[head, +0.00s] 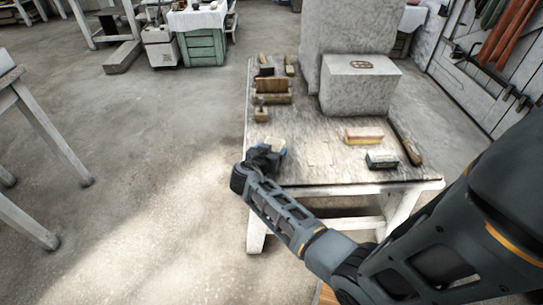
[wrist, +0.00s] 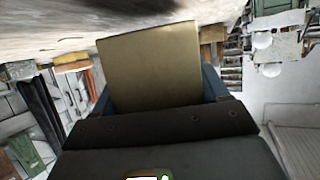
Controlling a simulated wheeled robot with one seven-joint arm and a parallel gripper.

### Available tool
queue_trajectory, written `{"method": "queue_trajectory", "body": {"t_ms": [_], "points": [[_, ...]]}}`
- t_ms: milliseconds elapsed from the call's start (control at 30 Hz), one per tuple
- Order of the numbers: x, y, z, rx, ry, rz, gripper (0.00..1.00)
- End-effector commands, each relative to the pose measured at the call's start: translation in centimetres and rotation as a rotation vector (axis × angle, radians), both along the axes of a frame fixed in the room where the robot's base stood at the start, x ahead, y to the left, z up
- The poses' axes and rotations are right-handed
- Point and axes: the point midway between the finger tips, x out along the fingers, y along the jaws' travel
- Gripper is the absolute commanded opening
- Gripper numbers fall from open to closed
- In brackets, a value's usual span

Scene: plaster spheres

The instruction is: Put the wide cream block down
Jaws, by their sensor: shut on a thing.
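The wide cream block (wrist: 152,65) fills the middle of the wrist view, between the two fingers of my gripper (wrist: 155,85). My gripper is shut on it. In the head view my gripper (head: 272,152) is at the left front part of the wooden table (head: 320,165), and a small pale part of the block (head: 276,144) shows beside it. The rest of the block is hidden by the gripper. I cannot tell whether the block touches the tabletop.
Large grey stone blocks (head: 358,86) stand behind. The front middle tabletop is clear.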

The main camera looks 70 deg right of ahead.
Motion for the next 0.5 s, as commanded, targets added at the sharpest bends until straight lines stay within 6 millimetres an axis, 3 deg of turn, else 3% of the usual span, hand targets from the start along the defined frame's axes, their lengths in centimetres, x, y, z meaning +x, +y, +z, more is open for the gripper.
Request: {"method": "queue_trajectory", "body": {"t_ms": [200, 500], "points": [[0.1, -0.1, -2.0, -0.003, -0.001, 0.001, 0.06], [0.1, -0.1, -2.2, -0.003, -0.002, 0.001, 0.06]]}}
